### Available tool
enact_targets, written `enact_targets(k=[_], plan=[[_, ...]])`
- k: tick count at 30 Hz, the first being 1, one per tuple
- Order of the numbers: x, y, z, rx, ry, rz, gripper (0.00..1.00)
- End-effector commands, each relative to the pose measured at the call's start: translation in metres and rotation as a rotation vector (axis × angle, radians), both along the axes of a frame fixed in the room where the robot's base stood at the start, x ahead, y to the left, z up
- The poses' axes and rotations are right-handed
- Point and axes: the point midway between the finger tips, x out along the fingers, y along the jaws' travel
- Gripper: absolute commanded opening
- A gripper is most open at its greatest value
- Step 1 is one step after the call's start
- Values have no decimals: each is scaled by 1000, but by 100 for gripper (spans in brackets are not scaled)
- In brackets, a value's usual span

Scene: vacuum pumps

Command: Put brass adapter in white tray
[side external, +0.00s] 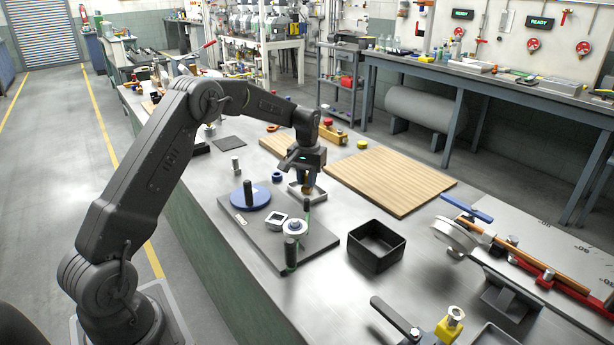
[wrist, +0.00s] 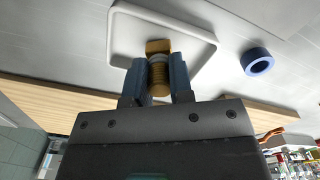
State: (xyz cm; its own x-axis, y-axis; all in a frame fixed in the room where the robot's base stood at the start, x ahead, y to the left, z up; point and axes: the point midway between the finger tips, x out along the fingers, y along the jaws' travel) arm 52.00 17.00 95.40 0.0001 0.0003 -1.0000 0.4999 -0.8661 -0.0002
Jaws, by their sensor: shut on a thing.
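My gripper (wrist: 158,83) is shut on the brass adapter (wrist: 159,76), a ribbed brass piece with a square end, held between its two fingers. The white tray (wrist: 207,58) is a shallow square with a raised rim, and the adapter's square end shows against its inside in the wrist view. In the side view my gripper (side external: 308,183) points down over the white tray (side external: 318,196), with the adapter (side external: 308,187) partly hidden between the fingers. I cannot tell whether the adapter touches the tray floor.
A blue ring (wrist: 258,62) lies beside the tray; it also shows in the side view (side external: 277,177). A grey plate (side external: 318,236) with a blue disc (side external: 250,198) and upright dark posts is in front. A black box (side external: 376,262) and wooden board (side external: 400,183) lie to the right.

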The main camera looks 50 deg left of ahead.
Motion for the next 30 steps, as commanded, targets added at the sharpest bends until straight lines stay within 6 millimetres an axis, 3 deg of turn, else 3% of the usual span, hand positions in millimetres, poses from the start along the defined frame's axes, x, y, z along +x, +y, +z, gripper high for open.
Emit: enact_targets(k=[17,18,27,30], plan=[[0,0,-3,0,0,0,0],[0,0,-4,0,0,0,22],[0,0,-4,0,0,0,51],[0,0,-4,0,0,0,51]])
